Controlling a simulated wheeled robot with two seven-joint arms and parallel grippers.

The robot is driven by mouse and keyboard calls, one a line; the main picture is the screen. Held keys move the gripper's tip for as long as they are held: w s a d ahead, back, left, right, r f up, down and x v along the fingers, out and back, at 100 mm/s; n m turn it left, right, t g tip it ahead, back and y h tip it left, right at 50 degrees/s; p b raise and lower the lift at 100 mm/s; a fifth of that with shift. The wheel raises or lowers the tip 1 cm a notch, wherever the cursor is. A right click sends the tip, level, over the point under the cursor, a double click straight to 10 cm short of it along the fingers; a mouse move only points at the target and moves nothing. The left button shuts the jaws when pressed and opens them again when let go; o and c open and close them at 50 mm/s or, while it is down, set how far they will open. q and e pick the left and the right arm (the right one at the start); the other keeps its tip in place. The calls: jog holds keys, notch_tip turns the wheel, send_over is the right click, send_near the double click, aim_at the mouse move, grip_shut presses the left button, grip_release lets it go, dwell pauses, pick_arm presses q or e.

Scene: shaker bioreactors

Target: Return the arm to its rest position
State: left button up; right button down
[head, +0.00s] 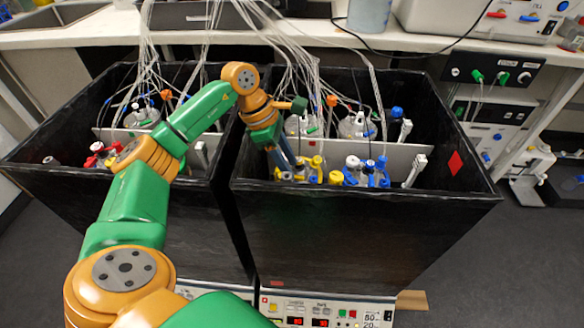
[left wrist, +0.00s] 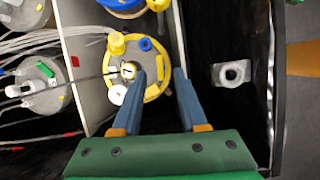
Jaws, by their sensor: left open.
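My left arm reaches in from the left in the head view, and its gripper (head: 287,165) points down into the left part of the right black shaker box (head: 350,235). In the left wrist view the two blue fingers of the gripper (left wrist: 160,88) are apart with nothing between them. The left finger overlaps a vessel lid with a yellow rim (left wrist: 155,85); I cannot tell whether they touch. The right finger is over dark floor of the box. My right gripper does not show.
A second black box (head: 60,185) stands to the left, with vessels inside. Tubes (head: 300,70) hang into both boxes from above. A white divider (left wrist: 90,60) and a small white fitting (left wrist: 231,73) lie near the gripper. A bench (head: 300,38) runs behind.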

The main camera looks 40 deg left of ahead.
pick_arm(q)
jog(key=v, duration=0.4)
jog(key=shift+s+a+r, duration=0.1)
jog(key=shift+r, duration=0.25)
